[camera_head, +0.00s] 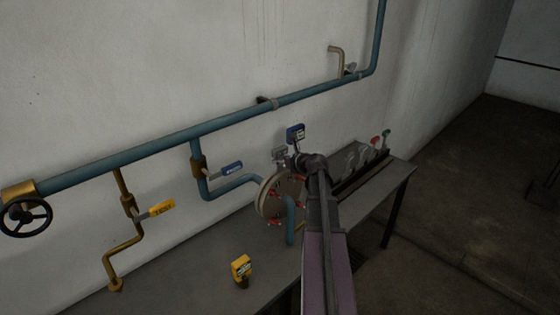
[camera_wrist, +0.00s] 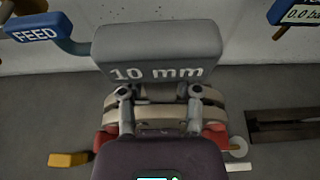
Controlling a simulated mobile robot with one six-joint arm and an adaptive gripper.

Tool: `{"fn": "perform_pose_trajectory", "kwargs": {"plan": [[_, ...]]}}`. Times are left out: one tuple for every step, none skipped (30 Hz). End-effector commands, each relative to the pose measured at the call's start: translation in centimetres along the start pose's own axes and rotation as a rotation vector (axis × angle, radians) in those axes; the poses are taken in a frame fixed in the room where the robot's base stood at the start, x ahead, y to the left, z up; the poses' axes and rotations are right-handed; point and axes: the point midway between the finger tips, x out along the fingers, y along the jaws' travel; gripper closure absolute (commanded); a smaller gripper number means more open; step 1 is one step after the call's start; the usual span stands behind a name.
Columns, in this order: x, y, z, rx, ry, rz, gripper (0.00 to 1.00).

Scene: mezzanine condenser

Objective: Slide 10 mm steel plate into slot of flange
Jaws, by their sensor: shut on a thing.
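The 10 mm steel plate shows in the wrist view as a grey tag (camera_wrist: 158,55) marked "10 mm", held by my gripper (camera_wrist: 159,94). The same grey tag (camera_head: 279,155) shows in the head view just above the flange (camera_head: 270,200). The flange is a round upright pair of discs with red bolts on the bench. In the wrist view its beige rims (camera_wrist: 165,118) lie below and behind the fingertips. My gripper (camera_head: 296,163) is shut on the plate. The plate's lower part is hidden, so I cannot tell whether it is in the slot.
A blue feed valve handle (camera_head: 232,168) and blue pipe stand left of the flange. A blue gauge (camera_head: 296,133) is close above it. A yellow device (camera_head: 241,267) sits on the bench front. A dark rack (camera_head: 360,172) with coloured tags stands right. Bare bench lies left.

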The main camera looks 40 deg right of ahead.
Motion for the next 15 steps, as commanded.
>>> {"fn": "perform_pose_trajectory", "kwargs": {"plan": [[0.06, 0.00, -0.15, 0.000, -0.001, 0.000, 1.00], [0.08, 0.00, -0.20, 0.000, -0.001, 0.000, 1.00], [0.10, 0.00, -0.27, 0.000, -0.001, 0.000, 1.00], [0.12, 0.00, -0.32, 0.001, -0.001, 0.000, 1.00], [0.13, 0.00, -0.37, 0.000, -0.001, 0.000, 1.00], [0.16, -0.01, -0.43, 0.000, -0.001, 0.000, 1.00], [0.18, -0.01, -0.48, 0.000, -0.001, 0.000, 1.00], [0.20, -0.01, -0.53, 0.000, -0.001, 0.000, 1.00], [0.22, 0.00, -0.60, 0.000, -0.001, 0.000, 1.00], [0.24, 0.00, -0.65, 0.000, -0.001, 0.000, 1.00], [0.25, 0.00, -0.70, 0.000, -0.001, 0.000, 1.00], [0.28, 0.00, -0.76, 0.001, -0.001, 0.000, 1.00], [0.30, 0.00, -0.81, 0.000, -0.001, 0.000, 1.00], [0.31, 0.00, -0.86, 0.001, -0.001, 0.000, 1.00], [0.34, 0.00, -0.93, 0.000, -0.001, 0.000, 1.00]]}}
